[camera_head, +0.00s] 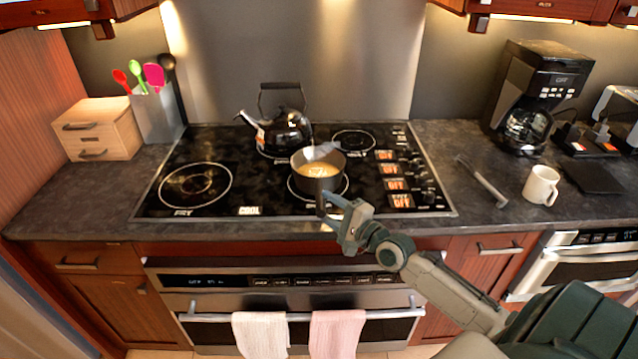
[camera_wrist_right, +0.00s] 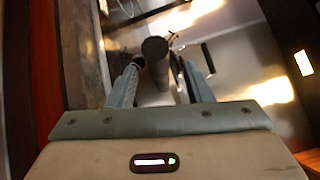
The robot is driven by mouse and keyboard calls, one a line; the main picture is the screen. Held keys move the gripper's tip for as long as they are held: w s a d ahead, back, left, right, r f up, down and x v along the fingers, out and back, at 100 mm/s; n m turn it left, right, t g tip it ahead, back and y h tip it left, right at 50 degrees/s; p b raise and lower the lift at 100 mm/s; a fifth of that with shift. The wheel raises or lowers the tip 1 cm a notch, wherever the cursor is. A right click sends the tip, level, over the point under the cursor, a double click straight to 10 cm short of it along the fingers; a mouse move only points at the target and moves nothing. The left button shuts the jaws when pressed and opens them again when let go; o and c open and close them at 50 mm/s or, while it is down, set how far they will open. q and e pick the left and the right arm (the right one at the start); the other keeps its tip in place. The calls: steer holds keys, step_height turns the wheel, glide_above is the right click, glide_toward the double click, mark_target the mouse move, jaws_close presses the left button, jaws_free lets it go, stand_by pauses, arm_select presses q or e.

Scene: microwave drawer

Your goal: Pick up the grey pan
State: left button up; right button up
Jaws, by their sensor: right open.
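The grey pan (camera_head: 318,182) sits on the front middle burner of the black stove, with yellowish contents inside. Its handle points toward me. My right gripper (camera_head: 332,208) is at the handle's end, in front of the pan. In the right wrist view the dark round end of the handle (camera_wrist_right: 155,50) shows between the two open fingers of my right gripper (camera_wrist_right: 158,75), with gaps at its sides. The fingers partly hide the handle in the head view. My left gripper is in neither view.
A black kettle (camera_head: 285,130) stands close behind the pan. Stove knobs (camera_head: 425,180) line the right side. A white mug (camera_head: 540,185) and a coffee maker (camera_head: 535,95) stand on the right counter. Towels (camera_head: 337,333) hang from the oven handle below.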

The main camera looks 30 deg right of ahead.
mark_target(321, 199)
steer(key=shift+x, duration=1.5)
steer(key=shift+s, duration=0.1)
jaws_close()
steer(key=shift+r, duration=0.2)
